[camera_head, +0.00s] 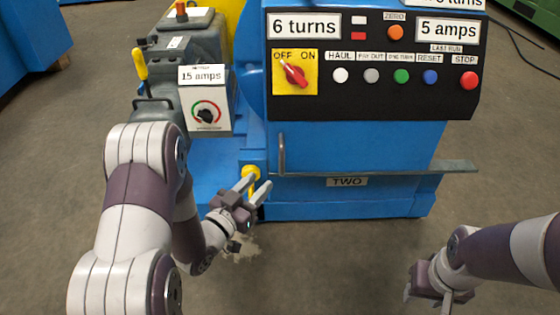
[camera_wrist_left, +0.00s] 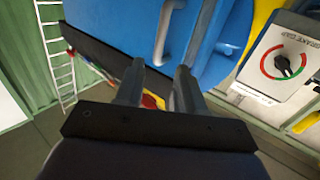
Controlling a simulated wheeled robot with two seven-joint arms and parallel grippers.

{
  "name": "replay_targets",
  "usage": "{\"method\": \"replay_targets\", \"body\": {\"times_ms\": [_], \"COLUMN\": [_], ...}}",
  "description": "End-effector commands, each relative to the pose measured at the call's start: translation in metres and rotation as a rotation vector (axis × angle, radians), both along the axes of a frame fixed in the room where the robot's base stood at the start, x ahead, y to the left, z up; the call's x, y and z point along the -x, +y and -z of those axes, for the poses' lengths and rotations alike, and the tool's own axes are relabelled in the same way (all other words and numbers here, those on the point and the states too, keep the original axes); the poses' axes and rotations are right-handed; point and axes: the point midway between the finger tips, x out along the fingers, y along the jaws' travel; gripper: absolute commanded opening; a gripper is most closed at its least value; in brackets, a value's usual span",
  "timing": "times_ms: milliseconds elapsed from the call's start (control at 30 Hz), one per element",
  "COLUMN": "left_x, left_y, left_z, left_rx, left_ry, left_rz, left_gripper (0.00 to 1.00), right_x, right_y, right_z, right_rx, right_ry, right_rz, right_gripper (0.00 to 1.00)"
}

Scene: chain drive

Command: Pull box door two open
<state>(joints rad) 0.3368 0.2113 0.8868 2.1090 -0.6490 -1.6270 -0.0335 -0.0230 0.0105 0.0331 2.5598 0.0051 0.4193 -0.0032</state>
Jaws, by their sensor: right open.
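Box door two (camera_head: 355,148) is the blue front panel below the control panel, with a "TWO" label (camera_head: 347,182) under it. It looks shut. Its upright bar handle (camera_head: 281,155) is at the door's left edge. My left gripper (camera_head: 259,184) is open and empty, just left of and below the handle, apart from it. In the left wrist view the handle (camera_wrist_left: 164,35) shows ahead, beyond the two spread fingers (camera_wrist_left: 158,85). My right gripper (camera_head: 424,289) is open, low at the right, well away from the door; its fingers show only partly.
A grey ledge (camera_head: 440,166) juts out across the front and past the right side. The control panel (camera_head: 370,65) overhangs above the door. A yellow part (camera_head: 250,174) is close behind my left gripper. The floor in front is clear.

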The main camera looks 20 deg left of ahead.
Motion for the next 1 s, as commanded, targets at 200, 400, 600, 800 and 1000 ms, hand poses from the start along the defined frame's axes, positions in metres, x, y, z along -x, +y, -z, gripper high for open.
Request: {"method": "replay_targets", "body": {"times_ms": [200,400,600,800,1000], "left_x": [-0.052,-0.092,-0.107,-0.107,-0.107], "left_y": [-0.018,-0.03,-0.035,-0.034,-0.034], "left_z": [0.007,0.005,0.002,0.001,0.001], "left_rx": [-0.001,0.0,0.001,0.001,0.001], "left_ry": [-0.003,0.001,0.004,0.004,0.004], "left_rz": [0.004,0.0,-0.001,-0.002,-0.002], "left_gripper": [0.38,0.38,0.38,0.38,0.0], "right_x": [0.0,0.0,0.0,0.0,0.0], "right_y": [0.0,0.0,0.0,0.0,0.0], "right_z": [0.03,0.047,0.05,0.049,0.049], "right_rx": [0.0,0.0,0.0,0.0,0.0], "right_ry": [0.001,0.001,0.001,0.001,0.001], "right_rz": [0.0,0.0,0.0,0.0,0.0], "right_gripper": [0.43,0.43,0.43,0.43,0.43]}}
